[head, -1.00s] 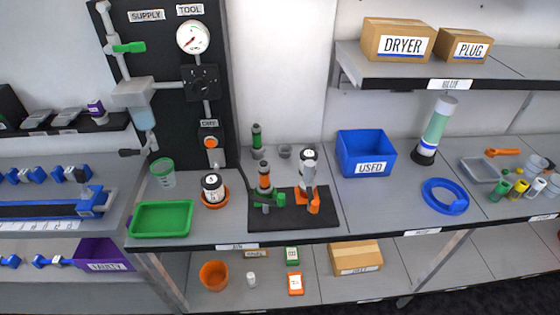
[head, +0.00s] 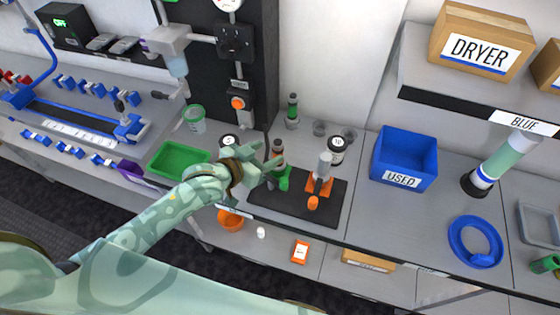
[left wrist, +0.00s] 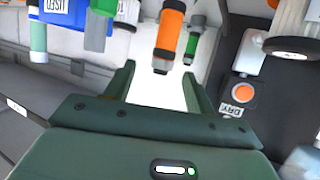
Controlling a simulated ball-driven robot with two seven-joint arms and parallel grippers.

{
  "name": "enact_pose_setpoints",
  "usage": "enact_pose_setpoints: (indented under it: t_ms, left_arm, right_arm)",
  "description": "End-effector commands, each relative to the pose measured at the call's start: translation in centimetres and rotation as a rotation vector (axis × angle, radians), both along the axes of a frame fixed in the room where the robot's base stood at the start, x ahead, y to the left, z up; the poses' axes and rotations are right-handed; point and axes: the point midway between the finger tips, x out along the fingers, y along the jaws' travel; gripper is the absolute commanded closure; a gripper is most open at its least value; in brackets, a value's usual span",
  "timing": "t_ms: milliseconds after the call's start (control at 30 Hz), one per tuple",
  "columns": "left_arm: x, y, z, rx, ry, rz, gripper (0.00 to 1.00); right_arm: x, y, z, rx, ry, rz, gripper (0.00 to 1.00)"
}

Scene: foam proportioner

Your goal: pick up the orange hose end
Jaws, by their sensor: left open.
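My left gripper (head: 268,166) is open in the head view. It is over the left part of the black mat, close to an upright dark-capped orange piece (head: 278,150) and a green fitting (head: 284,182). An orange end piece (head: 313,203) stands at the front of the mat, right of the gripper, by a grey cylinder (head: 324,165) with orange parts. I cannot tell for certain which orange piece is the hose end. In the left wrist view an orange cylinder (left wrist: 170,30) lies beyond the open, empty fingers (left wrist: 160,90). My right gripper is out of view.
A green tray (head: 178,160) and a white-lidded jar (head: 229,141) are left of the mat (head: 335,195). A shelf (head: 470,90) overhangs at upper right.

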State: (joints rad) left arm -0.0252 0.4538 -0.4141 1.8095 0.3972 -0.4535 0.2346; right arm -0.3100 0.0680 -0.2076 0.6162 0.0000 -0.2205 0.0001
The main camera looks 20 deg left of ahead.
Motion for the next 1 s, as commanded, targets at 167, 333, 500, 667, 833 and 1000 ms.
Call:
enact_pose_setpoints:
  t_ms: [167, 333, 500, 667, 833, 1000]
  left_arm:
    - [2.1, -0.9, -1.0, 0.001, -0.001, 0.001, 0.45]
    - [3.5, -1.4, -1.4, 0.002, -0.001, 0.000, 0.45]
    - [6.0, -2.3, -2.4, 0.001, 0.000, 0.000, 0.45]
    - [6.9, -2.7, -2.8, 0.002, 0.000, -0.001, 0.45]
    - [6.9, -2.7, -2.7, 0.003, 0.000, -0.001, 0.45]
    - [6.9, -2.7, -2.7, 0.002, 0.000, -0.001, 0.90]
  right_arm:
    - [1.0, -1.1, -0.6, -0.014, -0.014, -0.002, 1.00]
    - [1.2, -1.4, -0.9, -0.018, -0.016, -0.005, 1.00]
    - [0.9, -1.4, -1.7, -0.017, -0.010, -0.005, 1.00]
    - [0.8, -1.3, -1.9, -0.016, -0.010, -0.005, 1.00]
    - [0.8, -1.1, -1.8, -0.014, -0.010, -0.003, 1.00]
    - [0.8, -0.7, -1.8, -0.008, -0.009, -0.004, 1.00]
